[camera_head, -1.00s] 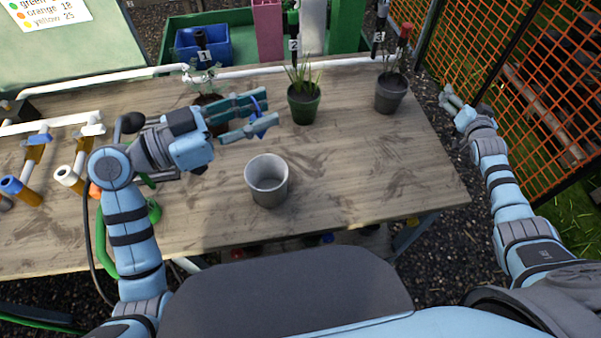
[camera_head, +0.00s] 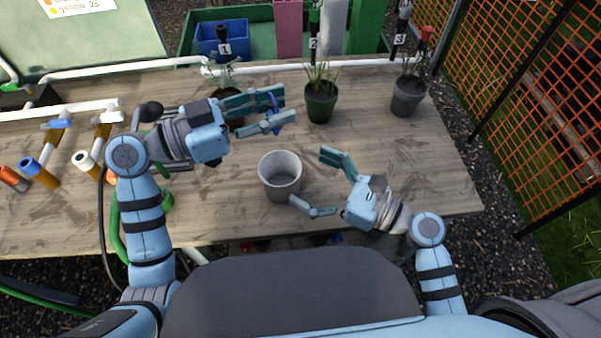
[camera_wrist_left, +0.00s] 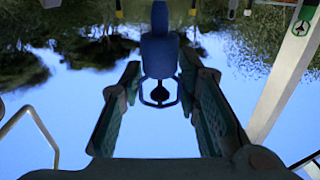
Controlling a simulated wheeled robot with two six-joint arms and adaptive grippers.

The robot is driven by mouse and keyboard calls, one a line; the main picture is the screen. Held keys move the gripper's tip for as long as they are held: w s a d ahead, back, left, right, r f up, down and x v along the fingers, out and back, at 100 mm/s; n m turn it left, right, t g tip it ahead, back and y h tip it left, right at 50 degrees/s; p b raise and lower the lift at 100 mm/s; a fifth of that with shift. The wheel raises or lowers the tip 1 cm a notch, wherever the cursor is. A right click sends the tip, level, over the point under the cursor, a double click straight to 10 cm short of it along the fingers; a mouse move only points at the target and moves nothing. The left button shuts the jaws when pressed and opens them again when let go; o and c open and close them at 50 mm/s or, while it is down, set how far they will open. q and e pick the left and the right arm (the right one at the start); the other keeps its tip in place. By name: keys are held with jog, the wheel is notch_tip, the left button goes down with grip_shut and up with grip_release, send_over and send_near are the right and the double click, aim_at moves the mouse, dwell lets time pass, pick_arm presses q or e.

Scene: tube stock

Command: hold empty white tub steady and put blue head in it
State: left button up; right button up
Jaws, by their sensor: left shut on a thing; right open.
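The white tub (camera_head: 280,176), greyish, stands upright on the wooden table and looks empty. My left gripper (camera_head: 282,105) is shut on the blue head (camera_head: 273,108), above the table and beyond the tub. In the left wrist view the blue head (camera_wrist_left: 160,52) sits between the two fingers, with a ring-like lower end. My right gripper (camera_head: 308,180) is open at the tub's right side, one finger beyond it and one near its front. I cannot tell whether the fingers touch the tub.
A green pot (camera_head: 321,105) and a grey pot (camera_head: 407,97) with plants stand at the back. Another potted plant is partly hidden behind my left gripper. White pipes with coloured fittings (camera_head: 90,160) lie at left. The right of the table (camera_head: 430,165) is clear.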

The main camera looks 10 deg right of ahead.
send_near(266, 171)
jog(key=x, duration=0.6)
jog(key=shift+w+f, duration=0.15)
jog(key=shift+f, duration=0.1)
jog(key=shift+d, duration=0.1)
jog(key=shift+r, duration=0.1)
jog(key=shift+c, duration=1.4)
jog(key=c, duration=1)
